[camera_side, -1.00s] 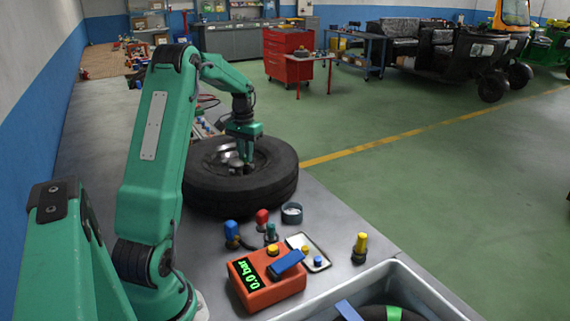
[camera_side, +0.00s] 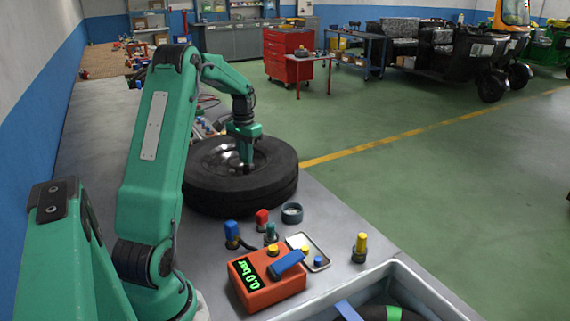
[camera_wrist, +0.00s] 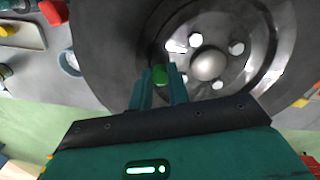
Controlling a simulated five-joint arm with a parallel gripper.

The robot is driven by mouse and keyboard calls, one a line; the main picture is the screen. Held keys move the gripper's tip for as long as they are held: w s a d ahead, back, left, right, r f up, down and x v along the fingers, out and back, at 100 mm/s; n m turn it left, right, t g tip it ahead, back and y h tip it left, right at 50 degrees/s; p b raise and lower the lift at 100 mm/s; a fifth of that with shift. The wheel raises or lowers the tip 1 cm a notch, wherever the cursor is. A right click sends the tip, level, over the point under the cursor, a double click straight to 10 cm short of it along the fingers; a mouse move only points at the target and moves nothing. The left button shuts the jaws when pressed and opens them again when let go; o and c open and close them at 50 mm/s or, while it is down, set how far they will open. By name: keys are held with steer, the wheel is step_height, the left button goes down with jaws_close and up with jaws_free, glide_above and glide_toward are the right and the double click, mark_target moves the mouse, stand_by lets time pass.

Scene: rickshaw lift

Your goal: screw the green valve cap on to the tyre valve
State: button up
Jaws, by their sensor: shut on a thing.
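The black tyre (camera_side: 215,197) lies flat on the bench on its silver wheel rim (camera_side: 226,160). My gripper (camera_side: 246,170) points down over the rim, right of its middle in the side view. The tyre valve is hidden below the cap and fingers. I cannot tell whether the cap touches it.
An orange gauge box (camera_side: 264,287) reading 0.0 bar stands nearer the camera. Blue (camera_side: 232,230), red (camera_side: 262,217) and yellow (camera_side: 361,243) capped pieces, a small round dish (camera_side: 292,213) and a tray (camera_side: 318,254) are around it. A grey crate (camera_side: 425,290) is at the front.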

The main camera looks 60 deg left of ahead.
steer(key=m, duration=1)
steer(key=shift+f, duration=0.1)
steer(key=m, duration=0.6)
steer(key=shift+d+m, duration=0.15)
steer(key=shift+m, duration=0.15)
stand_by(0.3)
steer(key=o, duration=0.5)
steer(key=shift+o, duration=0.2)
